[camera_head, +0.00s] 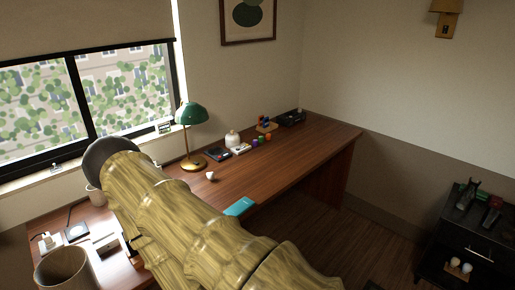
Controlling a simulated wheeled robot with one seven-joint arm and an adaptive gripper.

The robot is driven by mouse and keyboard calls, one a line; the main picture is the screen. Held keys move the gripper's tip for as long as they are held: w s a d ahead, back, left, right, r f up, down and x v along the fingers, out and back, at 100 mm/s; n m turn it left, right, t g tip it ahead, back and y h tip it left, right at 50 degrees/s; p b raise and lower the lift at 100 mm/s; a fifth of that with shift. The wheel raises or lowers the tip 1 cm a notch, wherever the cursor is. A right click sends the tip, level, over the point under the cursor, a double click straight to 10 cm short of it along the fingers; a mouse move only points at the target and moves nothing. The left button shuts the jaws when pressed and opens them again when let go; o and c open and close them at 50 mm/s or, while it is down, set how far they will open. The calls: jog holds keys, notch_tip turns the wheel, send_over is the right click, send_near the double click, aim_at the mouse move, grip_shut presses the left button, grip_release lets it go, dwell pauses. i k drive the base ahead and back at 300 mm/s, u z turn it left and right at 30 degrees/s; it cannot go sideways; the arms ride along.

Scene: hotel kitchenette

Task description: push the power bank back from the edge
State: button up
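A flat teal item (240,207) lies at the front edge of the brown wooden desk (285,165), partly behind my arm. A small dark slab with a pale side (107,244) lies on the left part of the desk, close beside my arm. I cannot tell for sure which of these is the power bank. My thick yellow-brown arm crosses the middle of the view and covers much of the desk's front. My gripper cannot be made out.
A green lamp (191,114), a small white cup (210,176), a white jar (232,138) and a black tray (290,118) stand on the desk. A beige bin-like vessel (66,270) is at lower left. The desk's right half is mostly clear.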

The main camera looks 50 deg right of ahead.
aim_at(240, 207)
jog(key=z, duration=0.05)
jog(key=i, duration=0.65)
jog(key=z, duration=0.2)
